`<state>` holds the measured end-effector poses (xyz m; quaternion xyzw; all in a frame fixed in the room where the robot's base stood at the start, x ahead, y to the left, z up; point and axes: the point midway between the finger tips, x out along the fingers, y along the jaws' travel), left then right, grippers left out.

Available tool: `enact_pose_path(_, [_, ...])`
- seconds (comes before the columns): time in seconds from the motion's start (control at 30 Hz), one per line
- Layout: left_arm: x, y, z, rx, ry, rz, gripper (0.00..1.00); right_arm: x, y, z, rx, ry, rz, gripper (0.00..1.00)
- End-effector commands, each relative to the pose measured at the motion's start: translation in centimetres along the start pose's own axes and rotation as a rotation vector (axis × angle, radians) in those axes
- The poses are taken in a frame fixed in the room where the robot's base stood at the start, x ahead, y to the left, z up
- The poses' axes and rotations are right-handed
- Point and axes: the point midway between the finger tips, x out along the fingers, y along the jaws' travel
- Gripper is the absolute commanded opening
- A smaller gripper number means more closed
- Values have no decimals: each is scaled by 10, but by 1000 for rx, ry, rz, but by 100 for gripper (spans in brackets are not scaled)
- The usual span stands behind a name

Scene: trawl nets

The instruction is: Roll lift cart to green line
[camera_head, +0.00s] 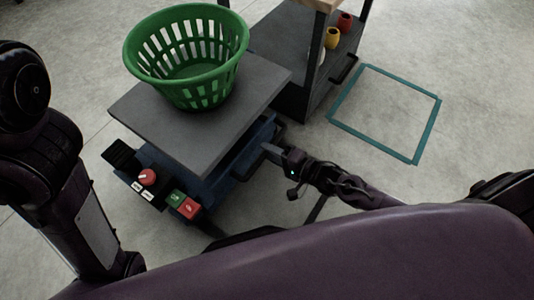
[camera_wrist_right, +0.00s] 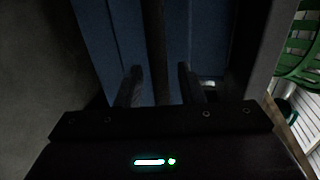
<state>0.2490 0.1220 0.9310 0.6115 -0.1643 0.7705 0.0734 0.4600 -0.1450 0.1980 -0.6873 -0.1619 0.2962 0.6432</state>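The lift cart has a dark grey platform (camera_head: 160,125) over a blue base, left of centre in the head view. Its front panel carries a red knob (camera_head: 147,177), a green switch and a red switch. A green line (camera_head: 424,130) forms a square outline on the floor to the right, apart from the cart. My right gripper (camera_head: 272,153) is at the cart's right side. In the right wrist view, its fingers (camera_wrist_right: 161,86) stand apart on either side of a dark bar (camera_wrist_right: 158,45), with gaps showing. My left arm is at the left edge; its gripper is not visible.
A green slatted basket (camera_head: 187,62) sits on the cart's platform. A dark shelf unit (camera_head: 290,45) with small red and yellow pots stands just behind the cart, between it and the outlined square. The floor inside the square is clear.

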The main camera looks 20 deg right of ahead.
Motion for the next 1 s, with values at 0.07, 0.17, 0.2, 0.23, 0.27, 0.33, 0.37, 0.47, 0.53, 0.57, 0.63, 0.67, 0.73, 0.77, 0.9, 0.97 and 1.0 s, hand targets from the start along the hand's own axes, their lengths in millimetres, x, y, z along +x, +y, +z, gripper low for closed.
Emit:
enact_pose_path(0.07, [-1, -1, -4, 9, 11, -2, 0, 9, 2, 0, -1, 0, -1, 35])
enact_pose_path(0.17, [1, -3, -5, 15, 13, -5, 0, 14, 1, 0, -1, 1, 1, 35])
enact_pose_path(0.2, [2, -3, -5, 16, 14, -5, 0, 15, 1, 0, -1, 0, 1, 35])
enact_pose_path(0.23, [2, -3, -5, 16, 15, -6, 0, 15, 1, 0, -1, 0, 1, 35])
enact_pose_path(0.27, [2, -3, -5, 16, 15, -6, 0, 15, 0, 0, -1, 0, 1, 35])
enact_pose_path(0.33, [3, -3, -5, 17, 15, -6, 0, 15, 0, 0, -1, 1, 2, 35])
enact_pose_path(0.37, [3, -3, -5, 16, 14, -6, 0, 15, 0, 0, -1, 1, 2, 35])
enact_pose_path(0.47, [3, -3, -5, 16, 14, -6, 0, 15, 0, 0, -1, 1, 2, 31])
enact_pose_path(0.53, [3, -3, -5, 16, 15, -6, 0, 15, 0, 0, -1, 1, 2, 22])
enact_pose_path(0.57, [3, -3, -5, 16, 15, -6, 0, 15, 0, 0, -1, 1, 2, 18])
enact_pose_path(0.63, [3, -3, -5, 16, 15, -6, 0, 15, 0, 0, -1, 1, 2, 9])
enact_pose_path(0.67, [3, -3, -5, 16, 15, -5, 0, 15, 0, 0, -1, 1, 2, 5])
enact_pose_path(0.73, [3, -3, -5, 16, 15, -5, 0, 15, 0, 0, -1, 1, 2, 0])
enact_pose_path(0.77, [3, -3, -5, 16, 15, -5, 0, 15, 0, 0, -1, 1, 2, 0])
enact_pose_path(0.9, [3, -3, -5, 16, 15, -5, 0, 15, 0, 0, -1, 1, 2, 0])
enact_pose_path(0.97, [3, -3, -5, 16, 15, -5, 0, 15, 0, 0, -1, 1, 2, 0])
enact_pose_path(1.0, [3, -3, -5, 15, 15, -5, 0, 15, 0, -1, -1, 1, 2, 0])
